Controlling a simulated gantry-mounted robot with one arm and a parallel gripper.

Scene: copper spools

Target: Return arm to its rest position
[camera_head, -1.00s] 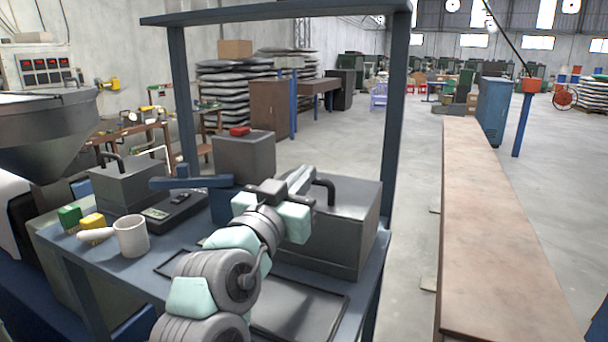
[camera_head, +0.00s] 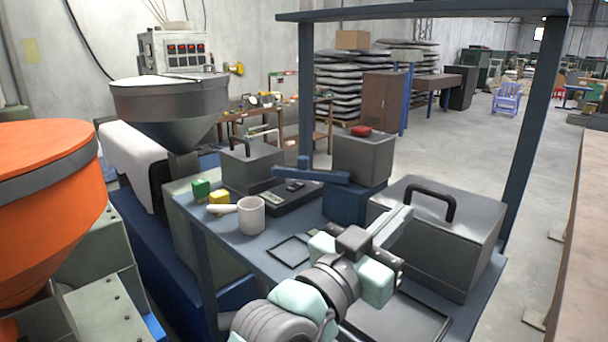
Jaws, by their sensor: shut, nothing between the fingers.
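My arm, with grey and mint-green links, reaches up from the bottom edge over the front of the blue workbench (camera_head: 225,235). My gripper (camera_head: 402,216) is at its far end, in front of the left side of a large grey box with a black handle (camera_head: 455,235). The fingers are shut and I see nothing held in them. Whether the gripper touches the box cannot be told from this angle. No copper spool shows in view.
The bench carries a mug (camera_head: 251,216), a green block (camera_head: 201,188), a yellow block (camera_head: 219,198), a smaller grey case (camera_head: 250,168) and a black tray (camera_head: 410,322). Blue posts frame the bench. An orange hopper (camera_head: 45,210) stands at the left.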

